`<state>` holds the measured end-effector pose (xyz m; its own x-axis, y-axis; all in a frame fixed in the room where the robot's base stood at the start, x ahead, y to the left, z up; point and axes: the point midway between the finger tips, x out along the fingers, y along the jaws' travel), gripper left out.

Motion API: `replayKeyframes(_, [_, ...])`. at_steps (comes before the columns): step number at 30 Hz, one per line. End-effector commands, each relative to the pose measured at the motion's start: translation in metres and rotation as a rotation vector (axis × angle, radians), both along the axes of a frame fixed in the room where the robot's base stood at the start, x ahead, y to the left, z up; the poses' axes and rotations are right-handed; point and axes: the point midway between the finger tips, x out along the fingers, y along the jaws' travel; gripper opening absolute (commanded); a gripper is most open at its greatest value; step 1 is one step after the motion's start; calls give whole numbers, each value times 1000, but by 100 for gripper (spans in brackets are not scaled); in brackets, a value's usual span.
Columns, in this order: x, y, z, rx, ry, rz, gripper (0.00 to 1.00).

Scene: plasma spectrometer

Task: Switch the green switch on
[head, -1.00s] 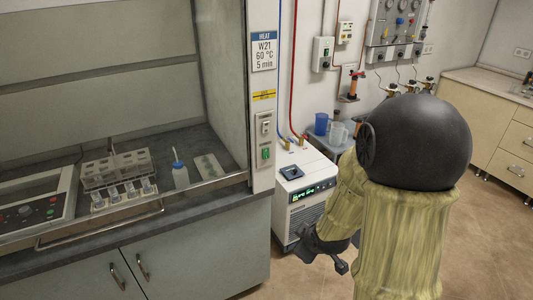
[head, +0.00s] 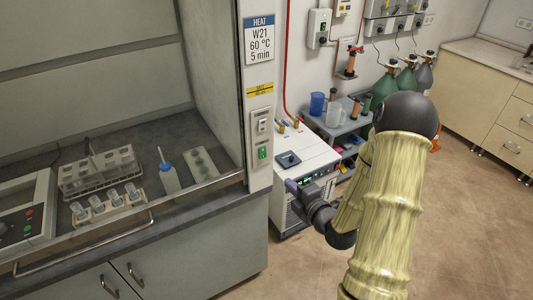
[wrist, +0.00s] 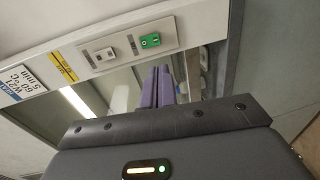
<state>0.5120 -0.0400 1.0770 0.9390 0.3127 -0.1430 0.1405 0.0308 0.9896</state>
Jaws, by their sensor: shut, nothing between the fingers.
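The green switch (head: 262,153) sits low on a pale plate on the front post of the fume hood, under a white switch (head: 262,126). In the wrist view the green switch (wrist: 150,41) is just above the fingertips, with the white switch (wrist: 104,55) to its left. My gripper (head: 290,185) is to the right of the post and lower than the green switch in the head view. Its purple fingers (wrist: 158,72) are together and empty, and look apart from the switch.
A white chiller (head: 305,160) stands on the floor right of the hood, behind my gripper. A grey cart (head: 340,125) is behind. Floor at right is open.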

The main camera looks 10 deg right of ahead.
Motion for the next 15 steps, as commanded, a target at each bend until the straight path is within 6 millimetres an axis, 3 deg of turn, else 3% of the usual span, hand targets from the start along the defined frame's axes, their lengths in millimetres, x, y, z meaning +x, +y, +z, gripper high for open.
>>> replayKeyframes(15, [1,-6,0,-9,-25,-9,0])
